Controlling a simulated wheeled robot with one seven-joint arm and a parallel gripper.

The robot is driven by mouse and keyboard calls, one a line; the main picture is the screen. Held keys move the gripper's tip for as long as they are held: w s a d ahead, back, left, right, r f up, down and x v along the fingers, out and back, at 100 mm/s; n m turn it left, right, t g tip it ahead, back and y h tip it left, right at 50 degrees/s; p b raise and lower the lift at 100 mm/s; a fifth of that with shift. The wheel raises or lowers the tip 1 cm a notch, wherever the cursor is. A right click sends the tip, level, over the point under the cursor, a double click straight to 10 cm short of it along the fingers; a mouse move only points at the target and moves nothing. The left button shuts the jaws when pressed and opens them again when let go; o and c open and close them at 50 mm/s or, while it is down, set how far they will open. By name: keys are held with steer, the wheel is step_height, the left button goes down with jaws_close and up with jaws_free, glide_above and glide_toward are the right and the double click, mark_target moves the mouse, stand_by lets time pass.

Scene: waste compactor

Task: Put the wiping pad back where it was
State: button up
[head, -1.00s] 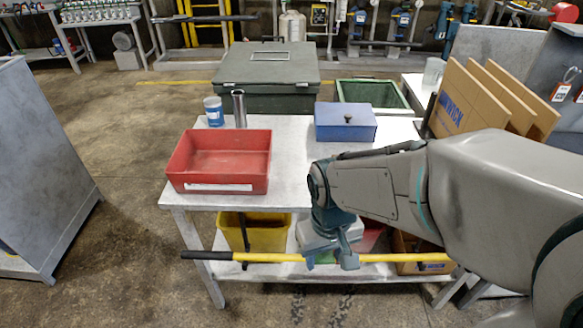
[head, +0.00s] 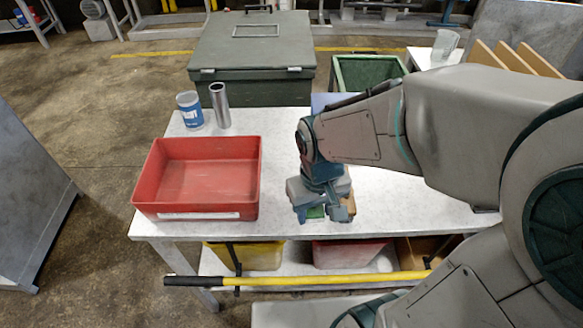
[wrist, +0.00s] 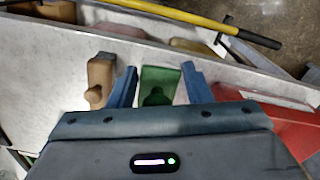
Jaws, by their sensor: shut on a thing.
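A green piece, which I take to be the wiping pad (head: 316,212), shows between the fingers of my gripper (head: 321,214). In the wrist view the green pad (wrist: 159,82) lies between the two blue fingers (wrist: 158,90), with a dark green knob-like part on it. My gripper is shut on it, pointing down over the white tabletop near the front edge. I cannot tell whether the pad touches the table. A tan wooden object (wrist: 101,80) stands close beside one finger; in the head view it is mostly hidden behind my gripper.
A red tray (head: 197,202) sits left of my gripper on the white table (head: 270,205). A blue-labelled can (head: 190,112) and a metal cylinder (head: 219,105) stand behind it. A blue box (head: 322,101) is partly hidden by my arm. A yellow-handled bar (head: 350,279) crosses the front below.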

steer(key=w+a+f, duration=0.1)
steer(key=w+f, duration=0.1)
steer(key=w, duration=0.1)
steer(key=w+a+f, duration=0.1)
steer(key=w+f, duration=0.1)
steer(key=w, duration=0.1)
steer(key=w+a+f, duration=0.1)
steer(key=w, duration=0.2)
steer(key=shift+a+f+p, duration=0.4)
steer(key=shift+f, duration=2.1)
steer(key=shift+f, duration=0.2)
steer(key=o, duration=1)
steer(key=shift+r, duration=0.1)
